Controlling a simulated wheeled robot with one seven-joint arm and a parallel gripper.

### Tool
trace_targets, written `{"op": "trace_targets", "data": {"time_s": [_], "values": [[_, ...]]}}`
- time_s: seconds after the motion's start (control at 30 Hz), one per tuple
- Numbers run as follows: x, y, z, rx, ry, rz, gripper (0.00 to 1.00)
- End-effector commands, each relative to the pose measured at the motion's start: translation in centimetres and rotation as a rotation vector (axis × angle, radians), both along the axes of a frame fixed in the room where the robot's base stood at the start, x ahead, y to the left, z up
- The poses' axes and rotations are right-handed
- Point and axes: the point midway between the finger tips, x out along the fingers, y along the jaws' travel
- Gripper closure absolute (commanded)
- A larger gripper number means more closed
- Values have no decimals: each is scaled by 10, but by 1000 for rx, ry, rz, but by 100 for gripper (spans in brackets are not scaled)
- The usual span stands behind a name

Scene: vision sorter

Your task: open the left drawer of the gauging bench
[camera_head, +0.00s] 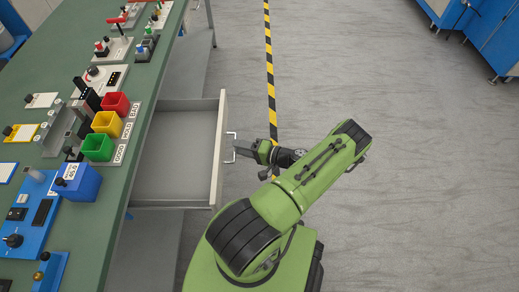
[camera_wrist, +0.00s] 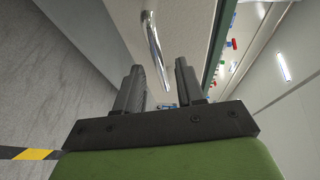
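The drawer (camera_head: 178,150) of the gauging bench (camera_head: 95,215) is pulled out well past the bench edge, and its inside looks empty. Its pale front panel (camera_head: 218,150) carries a metal bar handle (camera_head: 233,134). My gripper (camera_head: 239,150) is at the handle, on the outer side of the drawer front. In the wrist view, the two dark fingers (camera_wrist: 158,66) are spread apart and the handle (camera_wrist: 153,40) runs between and ahead of them. The fingers show gaps on both sides of the bar. Whether either touches it is hard to tell.
Red, yellow and green bins (camera_head: 98,147) and a blue bin (camera_head: 78,183) stand on the bench top above the drawer. A yellow-black floor stripe (camera_head: 268,60) runs behind my arm. Blue cabinets (camera_head: 495,40) stand far right. Floor right of my arm is clear.

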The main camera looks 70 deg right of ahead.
Motion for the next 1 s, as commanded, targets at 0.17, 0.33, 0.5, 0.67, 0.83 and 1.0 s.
{"op": "trace_targets", "data": {"time_s": [0.17, 0.33, 0.5, 0.67, 0.83, 1.0], "values": [[-53, 2, 11, -2, 4, -6, 62], [-97, 5, 18, -3, 3, -5, 62], [-121, 6, 23, 0, 2, -2, 62], [-126, 7, 23, 0, 2, 0, 62], [-125, 7, 23, 0, 1, 0, 62], [-125, 7, 23, 0, 1, 0, 62]]}}
